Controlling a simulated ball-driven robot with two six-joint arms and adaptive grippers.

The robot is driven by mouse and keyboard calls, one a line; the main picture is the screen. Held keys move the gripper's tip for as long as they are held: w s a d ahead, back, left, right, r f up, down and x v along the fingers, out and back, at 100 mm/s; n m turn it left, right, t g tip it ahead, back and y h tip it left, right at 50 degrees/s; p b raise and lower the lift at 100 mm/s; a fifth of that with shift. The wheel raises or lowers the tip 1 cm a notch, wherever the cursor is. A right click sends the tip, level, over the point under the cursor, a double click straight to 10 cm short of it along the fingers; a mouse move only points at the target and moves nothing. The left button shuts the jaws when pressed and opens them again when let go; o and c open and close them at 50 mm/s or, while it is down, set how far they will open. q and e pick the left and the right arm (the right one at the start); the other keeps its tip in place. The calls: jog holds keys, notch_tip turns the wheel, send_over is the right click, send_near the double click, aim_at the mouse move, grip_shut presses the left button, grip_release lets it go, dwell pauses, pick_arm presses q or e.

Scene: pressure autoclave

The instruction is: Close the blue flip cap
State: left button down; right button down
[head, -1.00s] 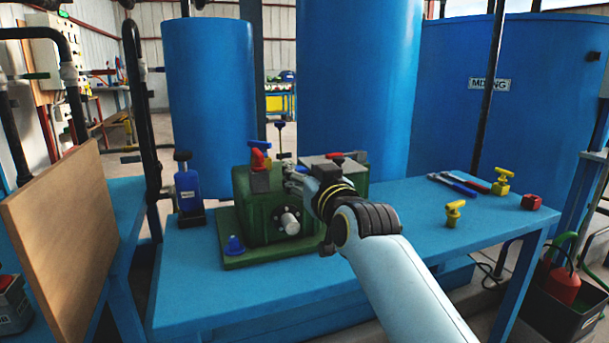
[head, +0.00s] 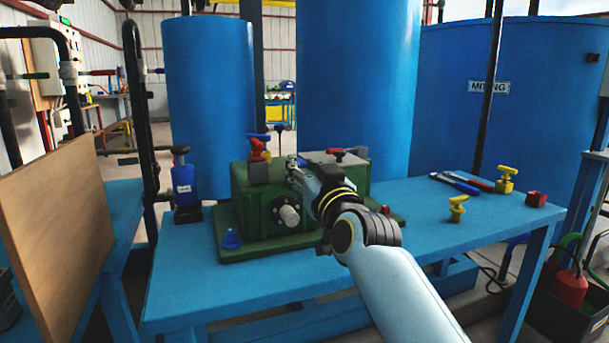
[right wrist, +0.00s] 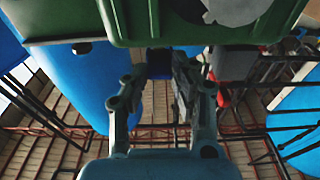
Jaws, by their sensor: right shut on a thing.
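My right gripper (head: 292,166) is at the top of the green autoclave body (head: 262,208), between its two raised parts. In the right wrist view its fingers (right wrist: 158,72) are closed around a small dark blue piece, which looks like the blue flip cap (right wrist: 158,60). Most of the cap is hidden by the fingers and the green body (right wrist: 190,25), so its angle cannot be told. In the head view the arm and fingers cover that spot. My left gripper is not in view.
A blue knob (head: 231,240) sits on the green base at front left. A red-handled valve (head: 257,150) stands left of the gripper, a blue bottle (head: 184,182) further left. Yellow valves (head: 457,208) and tools lie right. The front of the blue table (head: 300,270) is clear.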

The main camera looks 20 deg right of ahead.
jog(key=c, duration=1.1)
grip_release()
jog(key=s, duration=0.5)
jog(key=s+f, duration=0.1)
jog(key=s, duration=0.1)
jog(key=shift+s+d, duration=0.15)
jog(key=shift+s, duration=0.05)
